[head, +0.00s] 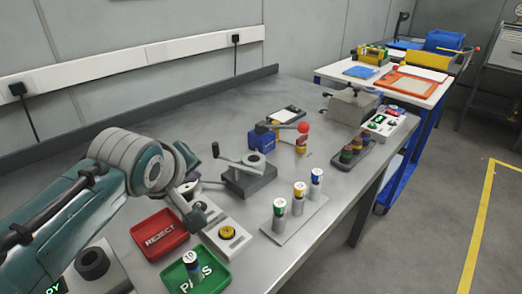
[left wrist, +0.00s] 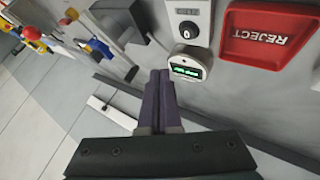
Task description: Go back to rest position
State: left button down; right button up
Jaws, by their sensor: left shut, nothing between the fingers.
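My left gripper (head: 194,212) hangs over the grey bench at the left of the head view, past the bulky grey wrist joint. In the left wrist view its two dark fingers (left wrist: 160,80) lie together, shut and empty. They point toward a round device with a green display (left wrist: 188,68); I cannot tell the gap between them. The red REJECT tray (head: 160,234) is empty beside the gripper and also shows in the left wrist view (left wrist: 268,38). A cylinder (head: 191,263) stands in the green PASS tray (head: 214,281). My right gripper is not in view.
Three capped cylinders stand on a grey plate (head: 294,226) near the front edge. A yellow-button box (head: 227,235) and a crank device (head: 249,180) stand near the gripper. A trolley (head: 432,91) stands behind the bench.

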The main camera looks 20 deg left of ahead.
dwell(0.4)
pick_arm(q)
jog(key=s+d+r+m+g+h+p, duration=0.1)
jog(key=s+d+r+m+g+p, duration=0.15)
jog(key=s+m, duration=0.4)
jog(key=s+d+r+m+g+h+p, duration=0.1)
jog(key=s+d+r+m, duration=0.25)
jog(key=s, duration=0.65)
jog(key=s+d+r+m+g+h+p, duration=0.1)
jog(key=s+d+r+m+p, duration=0.2)
jog(key=s, duration=0.6)
notch_tip(320, 180, up, 39)
jog(key=m+p, duration=0.1)
jog(key=p, duration=3.6)
jog(key=shift+s+d+m, duration=0.15)
jog(key=shift+s+m, duration=0.1)
jog(key=shift+m, duration=0.15)
jog(key=shift+g, duration=0.25)
